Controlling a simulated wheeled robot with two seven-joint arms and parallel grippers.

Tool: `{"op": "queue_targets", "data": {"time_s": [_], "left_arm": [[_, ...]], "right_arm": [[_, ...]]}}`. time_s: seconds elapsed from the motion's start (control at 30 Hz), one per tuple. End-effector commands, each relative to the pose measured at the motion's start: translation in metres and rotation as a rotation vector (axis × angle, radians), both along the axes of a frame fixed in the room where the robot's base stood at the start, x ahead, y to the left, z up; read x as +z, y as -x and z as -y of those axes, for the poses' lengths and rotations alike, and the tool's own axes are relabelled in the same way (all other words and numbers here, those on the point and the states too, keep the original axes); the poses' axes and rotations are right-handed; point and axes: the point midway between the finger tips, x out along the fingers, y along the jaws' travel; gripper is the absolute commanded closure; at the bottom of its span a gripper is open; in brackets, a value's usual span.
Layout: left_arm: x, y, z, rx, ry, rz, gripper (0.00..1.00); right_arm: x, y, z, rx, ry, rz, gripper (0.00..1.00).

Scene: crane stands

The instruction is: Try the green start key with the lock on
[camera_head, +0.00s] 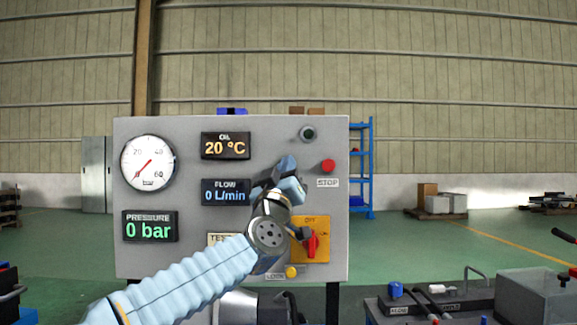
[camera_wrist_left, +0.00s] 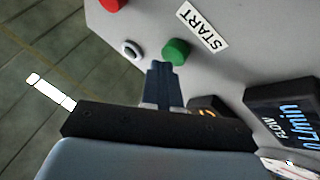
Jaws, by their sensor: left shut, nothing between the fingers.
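The green start key (camera_wrist_left: 176,51) sits on the grey panel beside its START label (camera_wrist_left: 203,27) in the left wrist view. In the head view my arm hides it. My left gripper (camera_wrist_left: 160,66) is shut and empty; its fingertips are close beside the green key, and I cannot tell whether they touch. In the head view the left gripper (camera_head: 291,187) is in front of the panel (camera_head: 190,258). A red rotary switch (camera_head: 311,244) is on a yellow plate (camera_head: 323,225). A small yellow piece (camera_head: 291,272) is by the partly hidden LOCK label (camera_head: 274,276). My right gripper is out of view.
A red STOP button (camera_head: 328,166) and a dark round lamp (camera_head: 308,134) are on the panel's right side. Displays read 20 °C, 0 L/min and 0 bar (camera_head: 150,229). A bench with tools (camera_head: 440,300) stands at the lower right.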

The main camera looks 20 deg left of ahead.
Motion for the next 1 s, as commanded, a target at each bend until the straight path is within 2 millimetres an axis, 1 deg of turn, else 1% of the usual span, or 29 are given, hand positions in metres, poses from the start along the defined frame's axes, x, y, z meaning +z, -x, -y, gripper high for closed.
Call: {"op": "queue_targets", "data": {"time_s": [0.37, 1.0], "left_arm": [[0.0000, -0.0005, 0.0002, -0.001, -0.001, 0.000, 1.00], [0.0000, -0.0079, -0.0017, -0.001, 0.000, 0.000, 1.00]], "right_arm": [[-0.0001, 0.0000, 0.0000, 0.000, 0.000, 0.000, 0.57], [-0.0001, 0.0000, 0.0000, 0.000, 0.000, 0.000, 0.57]]}}
